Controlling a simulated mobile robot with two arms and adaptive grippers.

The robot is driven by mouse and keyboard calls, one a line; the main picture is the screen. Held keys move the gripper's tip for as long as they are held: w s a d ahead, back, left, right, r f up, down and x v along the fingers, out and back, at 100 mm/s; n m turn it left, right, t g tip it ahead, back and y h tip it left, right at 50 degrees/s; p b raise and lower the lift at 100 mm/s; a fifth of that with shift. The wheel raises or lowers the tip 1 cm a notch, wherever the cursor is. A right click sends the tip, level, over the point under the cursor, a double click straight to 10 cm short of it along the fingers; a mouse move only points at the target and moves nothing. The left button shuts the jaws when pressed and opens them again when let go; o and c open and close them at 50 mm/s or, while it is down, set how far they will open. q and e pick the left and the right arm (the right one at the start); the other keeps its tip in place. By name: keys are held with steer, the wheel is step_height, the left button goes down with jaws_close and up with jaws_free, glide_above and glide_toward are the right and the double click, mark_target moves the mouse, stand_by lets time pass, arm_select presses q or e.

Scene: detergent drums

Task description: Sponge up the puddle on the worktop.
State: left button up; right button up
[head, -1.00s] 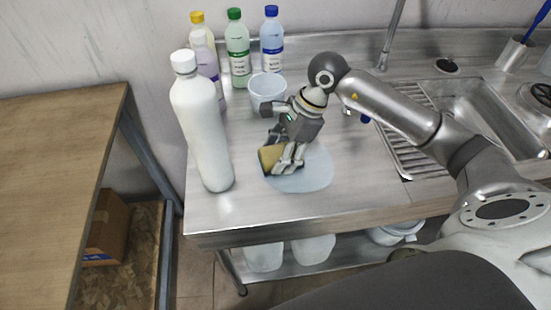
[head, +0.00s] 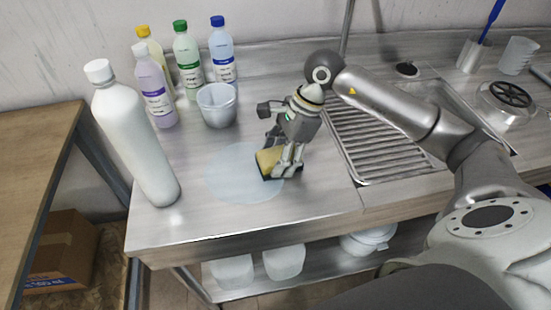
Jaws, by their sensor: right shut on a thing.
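The puddle (head: 232,178) is a pale bluish, roughly round patch on the steel worktop (head: 310,205), near its front edge. My right gripper (head: 279,165) is shut on a sponge (head: 267,160) with a yellow body and a dark underside. The sponge is at the right part of the puddle and looks to be on or very close to the surface. The gripper's fingers hide its right side. My left gripper is not in view.
A tall white bottle (head: 133,140) stands left of the puddle. A translucent beaker (head: 217,105) stands behind it, with several capped bottles, including a green one (head: 188,60), farther back. A ribbed drainboard (head: 375,140) and sink lie to the right. A wooden table (head: 35,150) is at far left.

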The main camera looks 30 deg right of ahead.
steer(key=r+p, duration=0.1)
steer(key=r, duration=0.3)
steer(key=r+p, duration=0.1)
steer(key=r, duration=0.1)
steer(key=shift+w+a+r+p, duration=0.1)
steer(key=shift+a+r+p, duration=0.2)
steer(key=shift+a+r, duration=0.1)
steer(key=shift+d+r+p, duration=0.2)
steer(key=shift+r+p, duration=0.1)
steer(key=shift+r, duration=0.25)
steer(key=shift+a, duration=0.1)
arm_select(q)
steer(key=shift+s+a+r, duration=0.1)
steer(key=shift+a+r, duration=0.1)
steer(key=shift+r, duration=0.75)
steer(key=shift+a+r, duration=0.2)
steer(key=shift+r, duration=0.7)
